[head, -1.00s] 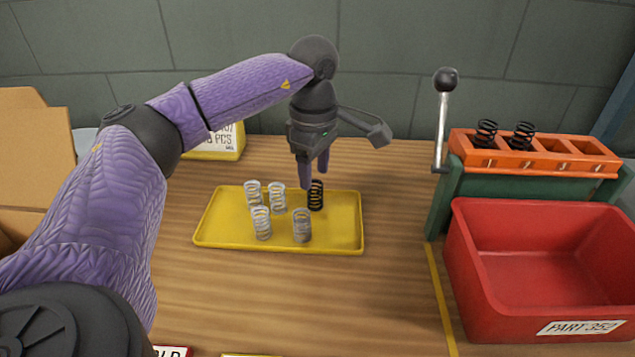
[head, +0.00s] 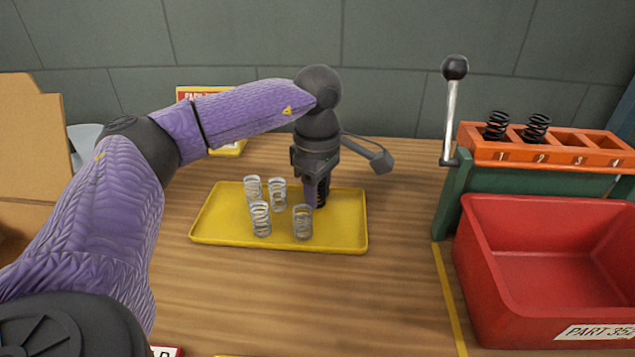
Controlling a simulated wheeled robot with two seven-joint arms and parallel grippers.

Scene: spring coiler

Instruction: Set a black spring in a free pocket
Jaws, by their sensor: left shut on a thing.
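A black spring (head: 322,196) stands at the back right of the yellow tray (head: 345,232). My left gripper (head: 317,188) reaches down from above and is shut on this spring, whose left side the finger partly hides. The orange pocket block (head: 478,149) on the right has numbered pockets. Black springs stand in pocket 1 (head: 496,124) and pocket 2 (head: 537,127). Pockets 3 (head: 575,140) and 4 (head: 612,142) look empty. My right gripper is not in view.
Several silver springs (head: 261,219) stand on the tray close to my left gripper. A lever with a black knob (head: 455,68) rises left of the block. A red bin (head: 545,235) stands in front of the block. Bare wood lies between tray and bin.

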